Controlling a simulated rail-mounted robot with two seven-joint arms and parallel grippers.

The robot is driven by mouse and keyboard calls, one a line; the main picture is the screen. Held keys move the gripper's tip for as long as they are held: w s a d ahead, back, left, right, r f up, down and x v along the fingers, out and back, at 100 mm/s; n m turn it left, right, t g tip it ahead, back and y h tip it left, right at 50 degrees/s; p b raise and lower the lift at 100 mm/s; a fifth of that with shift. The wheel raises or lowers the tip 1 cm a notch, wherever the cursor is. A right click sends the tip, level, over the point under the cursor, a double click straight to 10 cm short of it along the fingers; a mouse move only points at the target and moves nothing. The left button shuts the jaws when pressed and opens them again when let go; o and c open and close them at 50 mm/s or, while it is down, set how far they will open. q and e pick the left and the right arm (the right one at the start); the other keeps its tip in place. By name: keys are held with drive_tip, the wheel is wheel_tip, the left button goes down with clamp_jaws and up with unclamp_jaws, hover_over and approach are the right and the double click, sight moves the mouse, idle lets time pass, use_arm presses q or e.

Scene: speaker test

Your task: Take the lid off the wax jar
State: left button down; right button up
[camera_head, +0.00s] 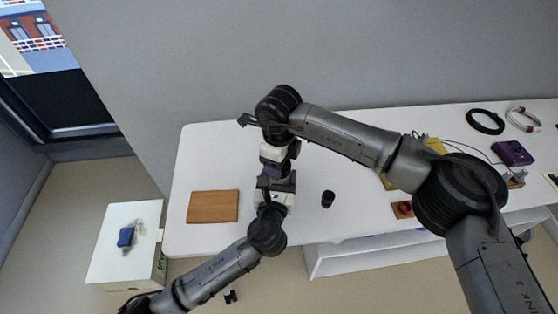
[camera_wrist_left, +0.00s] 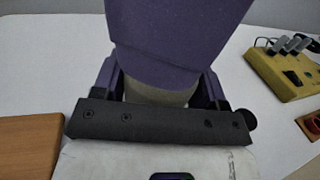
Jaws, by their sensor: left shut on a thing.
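My left gripper (camera_head: 275,184) reaches in from the bottom left over the white table. In the left wrist view its purple fingers (camera_wrist_left: 160,90) are shut on a pale grey-beige round thing (camera_wrist_left: 158,95), likely the wax jar. Only a narrow band of it shows. A broad purple part (camera_wrist_left: 178,40), likely a finger of my right gripper, hides its top. My right gripper (camera_head: 273,164) comes from the right and sits just beyond the left one, facing it. The lid cannot be made out, and whether the right fingers are closed is hidden.
A wooden board (camera_head: 213,206) lies left of the grippers on the white table (camera_head: 190,165). A small black cup (camera_head: 327,199) stands to the right. A yellow switch box (camera_wrist_left: 285,72), a purple box (camera_head: 513,153) and a black cable coil (camera_head: 485,121) lie farther right.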

drive_tip(key=n, duration=1.5)
drive_tip(key=shift+n, duration=0.3)
drive_tip(key=n, duration=0.7)
drive_tip(key=shift+n, duration=0.4)
drive_tip(key=n, duration=0.7)
drive_tip(key=shift+r, duration=0.1)
drive_tip(key=o, duration=1)
